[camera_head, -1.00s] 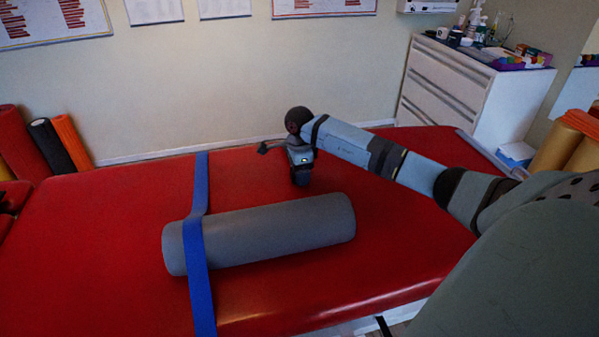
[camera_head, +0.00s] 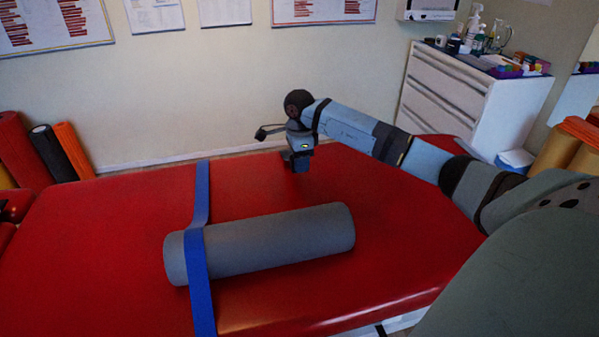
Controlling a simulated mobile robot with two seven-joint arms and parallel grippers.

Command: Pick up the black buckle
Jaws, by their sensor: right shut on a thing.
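My right gripper (camera_head: 297,168) points down over the far middle of the red treatment table, behind the grey roll. It is shut on a small dark thing at its tips, which I take to be the black buckle; its shape is mostly hidden by the gripper, and no other buckle shows. The gripper appears slightly above the red surface. My left gripper is not in view.
The grey roll (camera_head: 280,243) lies across the red table (camera_head: 90,235), with a blue strap (camera_head: 198,262) over its left end. A white drawer cabinet (camera_head: 455,100) stands at the back right. The table's left part is clear.

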